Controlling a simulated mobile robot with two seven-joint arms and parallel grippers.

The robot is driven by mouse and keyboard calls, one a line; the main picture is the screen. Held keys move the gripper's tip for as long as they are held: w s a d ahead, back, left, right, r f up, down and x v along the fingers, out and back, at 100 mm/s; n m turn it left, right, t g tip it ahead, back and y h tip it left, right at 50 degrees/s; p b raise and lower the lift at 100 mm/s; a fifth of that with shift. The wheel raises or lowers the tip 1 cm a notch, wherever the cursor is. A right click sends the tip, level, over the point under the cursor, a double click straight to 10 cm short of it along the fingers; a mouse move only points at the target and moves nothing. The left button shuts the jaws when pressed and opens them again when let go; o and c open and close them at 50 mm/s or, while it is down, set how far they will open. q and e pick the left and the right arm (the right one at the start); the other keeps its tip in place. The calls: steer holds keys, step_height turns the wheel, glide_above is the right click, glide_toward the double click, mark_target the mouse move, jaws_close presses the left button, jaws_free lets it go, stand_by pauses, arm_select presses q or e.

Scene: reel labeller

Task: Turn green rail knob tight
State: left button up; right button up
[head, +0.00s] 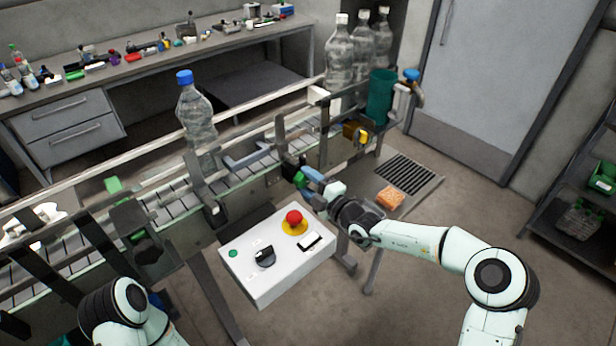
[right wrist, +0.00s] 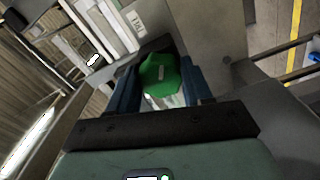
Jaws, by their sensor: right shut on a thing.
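The green rail knob (right wrist: 160,76) sits between the two blue fingers of my right gripper (right wrist: 163,88) in the right wrist view. It has a faceted green head with a small pale mark. In the head view my right gripper (head: 308,180) reaches the conveyor's near side, and the green knob (head: 299,179) shows at its fingertips. The gripper is shut on the knob. The knob's stem and its seat in the bracket are hidden. My left arm shows at the bottom left of the head view, but no left fingers can be made out.
A clear bottle with a blue cap (head: 198,115) stands on the conveyor (head: 165,207). A white control box (head: 262,278) with a red button (head: 293,217) is below and left of my right gripper.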

steer(key=m+p, duration=0.1)
steer(key=m, duration=0.1)
steer(key=shift+r+m, duration=0.1)
steer(key=shift+m, duration=0.2)
arm_select(q)
steer(key=shift+w+r, duration=1.15)
steer(key=shift+w, duration=0.2)
arm_select(e)
steer(key=shift+m, duration=1)
steer(key=o, duration=1)
steer(key=shift+o, duration=0.2)
steer(key=shift+s+f, duration=0.15)
steer(key=shift+f, duration=0.05)
arm_select(q)
steer(key=s+f+b, duration=0.1)
steer(key=s+f, duration=0.1)
steer(key=s, duration=0.1)
steer(key=shift+f+b, duration=0.3)
steer(key=shift+f, duration=0.05)
arm_select(e)
steer(key=v, duration=1.3)
